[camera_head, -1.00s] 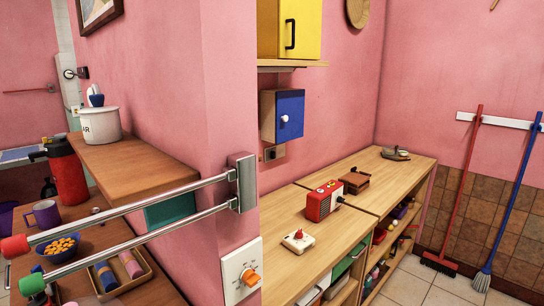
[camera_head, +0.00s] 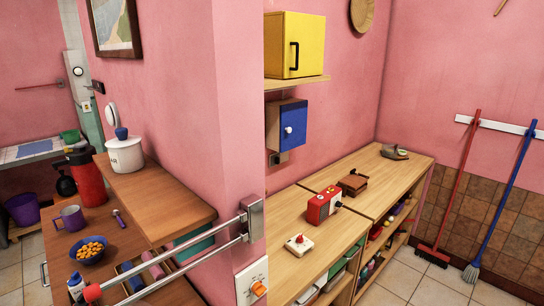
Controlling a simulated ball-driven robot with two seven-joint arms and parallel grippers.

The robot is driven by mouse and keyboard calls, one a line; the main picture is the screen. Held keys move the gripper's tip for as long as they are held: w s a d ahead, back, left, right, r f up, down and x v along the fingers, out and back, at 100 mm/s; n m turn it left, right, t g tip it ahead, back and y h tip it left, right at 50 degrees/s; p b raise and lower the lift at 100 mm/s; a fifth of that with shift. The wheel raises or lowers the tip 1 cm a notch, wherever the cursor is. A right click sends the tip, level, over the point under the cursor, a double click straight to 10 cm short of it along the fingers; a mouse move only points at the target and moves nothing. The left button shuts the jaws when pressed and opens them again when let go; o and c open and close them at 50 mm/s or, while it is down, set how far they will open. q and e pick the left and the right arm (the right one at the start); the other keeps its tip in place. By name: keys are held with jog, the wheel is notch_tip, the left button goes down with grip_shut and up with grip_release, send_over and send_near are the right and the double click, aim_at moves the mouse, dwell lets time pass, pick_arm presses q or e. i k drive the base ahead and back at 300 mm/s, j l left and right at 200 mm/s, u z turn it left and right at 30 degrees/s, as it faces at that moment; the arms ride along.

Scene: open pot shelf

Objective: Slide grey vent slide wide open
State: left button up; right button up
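I cannot make out a grey vent slide for certain in the head view. A narrow grey-white panel (camera_head: 80,62) with a round knob stands at the far left, but I cannot tell what it is. Neither of my grippers is in view.
A two-bar metal rail (camera_head: 190,262) juts from the wall corner over the left wooden shelf (camera_head: 165,208). The right counter (camera_head: 345,225) holds a red radio (camera_head: 322,205). Floor tiles (camera_head: 405,282) show at right.

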aim_at(275, 159)
jog(key=i+l+u, duration=0.1)
jog(key=u, duration=0.25)
jog(key=i+l+u, duration=0.1)
jog(key=u, duration=0.25)
jog(key=i+l+u, duration=0.1)
jog(key=u, duration=0.2)
jog(key=k+l, duration=0.05)
jog(key=l, duration=0.05)
